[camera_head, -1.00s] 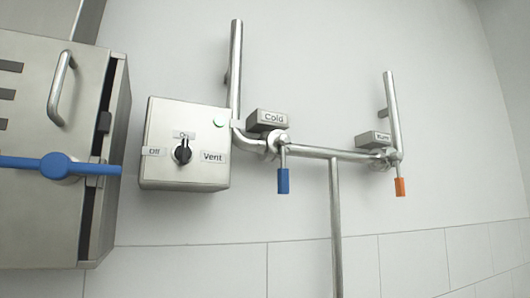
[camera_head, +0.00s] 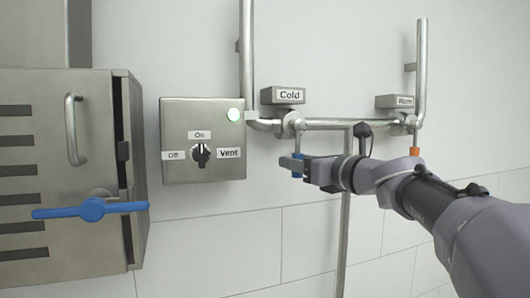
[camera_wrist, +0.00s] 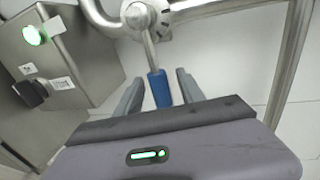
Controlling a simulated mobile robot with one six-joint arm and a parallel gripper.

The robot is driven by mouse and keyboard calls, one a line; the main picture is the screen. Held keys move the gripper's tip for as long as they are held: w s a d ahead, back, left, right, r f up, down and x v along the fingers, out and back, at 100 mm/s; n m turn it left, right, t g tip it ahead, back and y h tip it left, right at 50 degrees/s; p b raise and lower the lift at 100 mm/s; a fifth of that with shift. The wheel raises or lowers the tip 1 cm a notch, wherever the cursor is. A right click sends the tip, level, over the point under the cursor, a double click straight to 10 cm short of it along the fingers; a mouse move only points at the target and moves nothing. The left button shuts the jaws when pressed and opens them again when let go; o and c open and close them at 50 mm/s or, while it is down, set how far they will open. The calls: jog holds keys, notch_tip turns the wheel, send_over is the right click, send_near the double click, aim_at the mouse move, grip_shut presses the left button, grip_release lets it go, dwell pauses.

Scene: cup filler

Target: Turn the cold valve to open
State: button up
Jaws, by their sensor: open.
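The cold valve (camera_head: 291,124) sits on the pipe below the grey "Cold" label block (camera_head: 284,95). Its lever hangs down and ends in a blue handle (camera_head: 297,170), which my gripper partly hides in the head view. In the wrist view the blue handle (camera_wrist: 159,89) lies between the two open fingers, with gaps on both sides. My gripper (camera_head: 291,163) is at the handle, open, and it also shows in the wrist view (camera_wrist: 158,95). The valve body (camera_wrist: 138,16) is above the fingers there.
A steel box with a "Vent" knob (camera_head: 200,154) and a lit green lamp (camera_head: 233,114) is left of the valve. The warm valve's orange handle (camera_head: 414,151) is right, behind my arm. A steel cabinet with a blue lever (camera_head: 92,209) is far left. A vertical pipe (camera_wrist: 292,60) runs close on the right.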

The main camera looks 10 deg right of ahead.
jog(key=shift+p+x, duration=0.35)
jog(key=shift+x, duration=1.4)
jog(key=shift+s, duration=0.15)
grip_shut()
